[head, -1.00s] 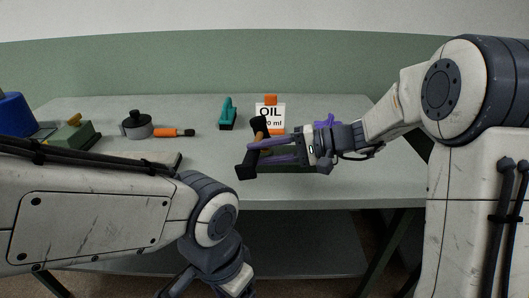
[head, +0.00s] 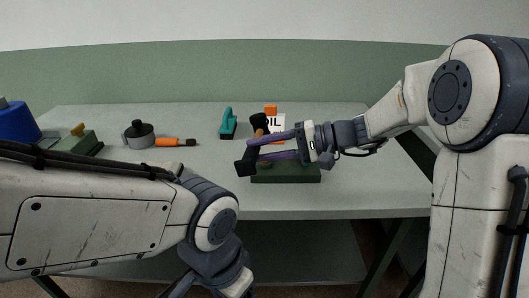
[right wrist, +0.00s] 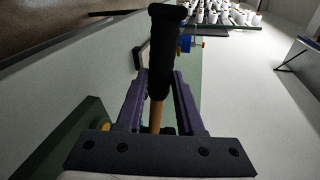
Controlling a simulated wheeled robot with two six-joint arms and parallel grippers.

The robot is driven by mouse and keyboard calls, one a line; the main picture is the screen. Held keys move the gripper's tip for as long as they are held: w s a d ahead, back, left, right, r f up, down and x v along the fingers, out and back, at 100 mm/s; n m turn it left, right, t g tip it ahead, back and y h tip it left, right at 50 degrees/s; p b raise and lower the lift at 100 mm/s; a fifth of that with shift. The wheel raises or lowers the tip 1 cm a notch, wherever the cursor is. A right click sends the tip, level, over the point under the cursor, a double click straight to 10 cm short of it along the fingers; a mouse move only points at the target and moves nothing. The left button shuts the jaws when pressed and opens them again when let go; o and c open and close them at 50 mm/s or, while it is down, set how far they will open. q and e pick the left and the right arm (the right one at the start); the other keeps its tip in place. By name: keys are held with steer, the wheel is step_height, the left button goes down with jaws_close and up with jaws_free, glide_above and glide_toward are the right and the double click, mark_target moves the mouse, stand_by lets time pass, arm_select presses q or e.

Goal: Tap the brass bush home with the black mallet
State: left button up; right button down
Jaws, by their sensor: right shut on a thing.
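The black mallet has a dark upper end (head: 259,122) and a wooden shaft. My right gripper (head: 252,150) is shut on its shaft, and the mallet stands roughly upright between the purple fingers. In the right wrist view its black end (right wrist: 163,45) rises above the fingers. Below it, a long green block (head: 287,174) lies near the table's front edge. A small yellow-brass piece (right wrist: 105,127) shows by the block in the wrist view; I cannot tell how far it is seated. My left forearm crosses the lower left; its fingers are out of sight.
A teal-handled tool (head: 228,123), a grey pot (head: 139,135) and an orange-handled brush (head: 174,142) are farther back. A green block with a yellow top (head: 78,141) is left. The right of the table is clear.

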stand_by(0.3)
step_height(320, 180, down, 4)
steer(key=b, duration=0.4)
steer(key=shift+f, duration=0.25)
steer(key=shift+r+p, duration=1.2)
steer(key=shift+r, duration=1.1)
steer(key=shift+f, duration=0.1)
step_height(320, 180, down, 4)
steer(key=b, duration=0.4)
steer(key=shift+f, duration=0.2)
